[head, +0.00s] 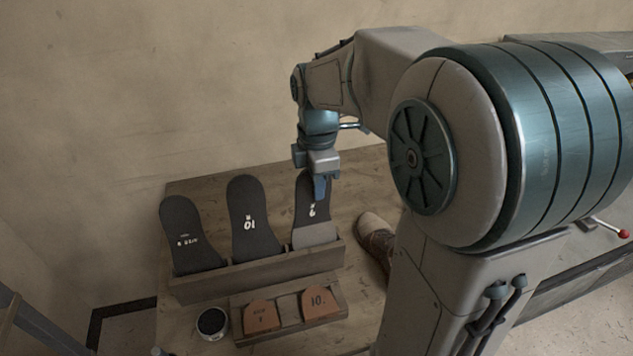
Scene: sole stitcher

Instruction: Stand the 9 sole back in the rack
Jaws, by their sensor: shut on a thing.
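The 9 sole (309,215), dark with a white number and a lighter grey lower end, stands nearly upright at the right end of the wooden rack (262,272). My gripper (320,190) is shut on its upper part from above. The fingers cover some of the sole's right edge. The sole's lower end meets the rack's front wall in the picture; I cannot tell whether it rests on the slot floor. A sole marked 10 (255,225) stands in the middle of the rack, and another dark sole (187,235) stands at the left, leaning slightly.
A low wooden holder (290,332) in front of the rack carries two brown pieces, one marked 10. A small round tin (212,323) stands to its left. A brown shoe (376,240) is right of the rack. Bare tabletop (215,187) shows behind the soles.

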